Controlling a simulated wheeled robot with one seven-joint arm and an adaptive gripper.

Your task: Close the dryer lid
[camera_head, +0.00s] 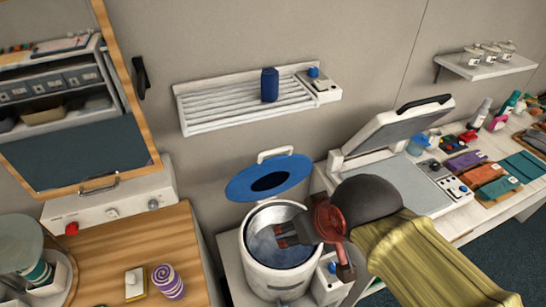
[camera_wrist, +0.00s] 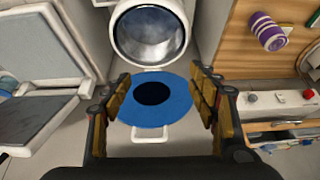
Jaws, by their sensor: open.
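The dryer (camera_head: 282,280) is a white drum with a round metal opening, standing low in the middle of the head view. Its blue lid (camera_head: 240,187), a disc with a black centre and a white handle (camera_head: 275,153), is raised open at the back of the drum. My gripper (camera_head: 282,236) is over the drum's mouth, in front of and below the lid, open and empty. In the wrist view the lid (camera_wrist: 153,119) shows between my spread fingers, apart from them as far as I can tell, with the drum (camera_wrist: 150,65) beyond.
A heat press (camera_head: 400,170) with its top raised stands to the right of the drum. A wooden counter (camera_head: 120,255) with a purple-striped roll (camera_head: 168,282) is at left. A wall rack (camera_head: 215,107) with a blue can (camera_head: 269,85) hangs above the lid.

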